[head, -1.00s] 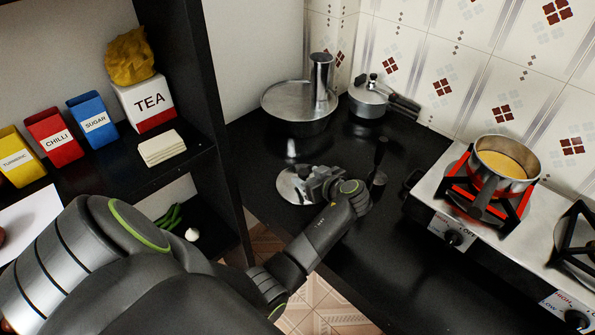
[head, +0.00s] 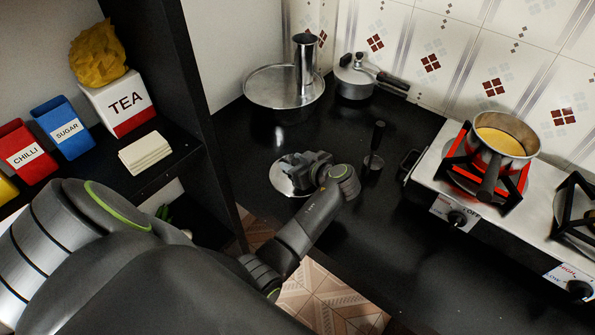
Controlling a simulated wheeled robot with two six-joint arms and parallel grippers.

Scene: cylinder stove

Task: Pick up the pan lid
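The pan lid (head: 283,183) is a round, shiny silver disc on the black counter, left of the middle in the head view. My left gripper (head: 300,164) is right over it and hides its middle and upper right part, including any knob. The fingers are dark and mostly blocked by the wrist. I cannot tell whether they are open or shut, or whether they touch the lid. The lid looks flat and low, at or close to the counter. My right gripper is not in view.
A wide steel pot (head: 284,90) with a steel cylinder (head: 305,64) stands behind the lid. A pressure cooker (head: 354,80) is further back. A black-handled utensil (head: 374,160) stands close right of my wrist. The stove (head: 425,174) at right holds a pan (head: 504,143) of yellow food.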

